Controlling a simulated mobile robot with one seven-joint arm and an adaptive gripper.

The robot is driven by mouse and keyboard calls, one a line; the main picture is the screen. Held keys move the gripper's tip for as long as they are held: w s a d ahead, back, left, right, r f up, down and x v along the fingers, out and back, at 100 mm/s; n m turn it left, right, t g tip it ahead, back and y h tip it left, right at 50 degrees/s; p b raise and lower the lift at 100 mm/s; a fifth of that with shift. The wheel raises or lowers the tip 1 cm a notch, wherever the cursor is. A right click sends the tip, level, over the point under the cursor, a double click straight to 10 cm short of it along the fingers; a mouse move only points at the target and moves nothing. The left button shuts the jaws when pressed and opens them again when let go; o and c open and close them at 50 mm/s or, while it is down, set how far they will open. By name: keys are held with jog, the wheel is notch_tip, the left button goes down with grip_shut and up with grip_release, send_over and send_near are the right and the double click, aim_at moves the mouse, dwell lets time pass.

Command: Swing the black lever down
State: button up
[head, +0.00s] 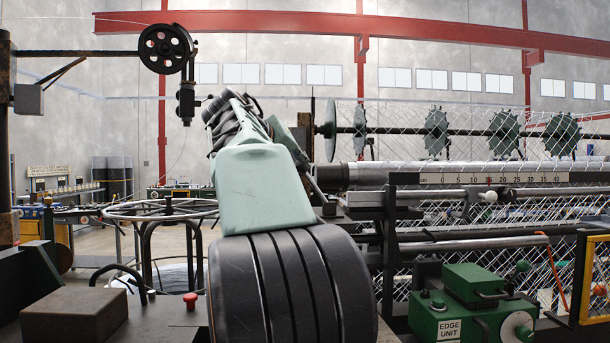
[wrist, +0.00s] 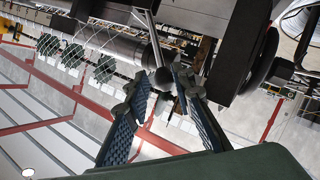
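In the wrist view, a slim metallic rod with a dark ball knob (wrist: 162,78) reaches from the machine to between my fingertips; it looks like the black lever. My gripper (wrist: 160,82) is open, with one blue-padded finger on each side of the knob. I see no clear grip on it, and whether a finger touches it cannot be told. In the head view my own arm hides the gripper, and I cannot make out the lever clearly there.
The weaving machine has a roller (head: 375,173), toothed discs (head: 436,131) and a numbered scale (head: 495,180) to the right of my arm. A green edge unit (head: 460,315) stands at the front right. A black pulley (head: 163,48) hangs at the upper left.

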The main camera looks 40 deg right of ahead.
aim_at(306, 173)
jog(key=p+x, duration=0.1)
jog(key=x, duration=0.7)
jog(key=shift+a, duration=0.1)
jog(key=shift+c, duration=0.4)
grip_shut()
jog(key=shift+r+p, duration=0.1)
jog(key=shift+p, duration=0.2)
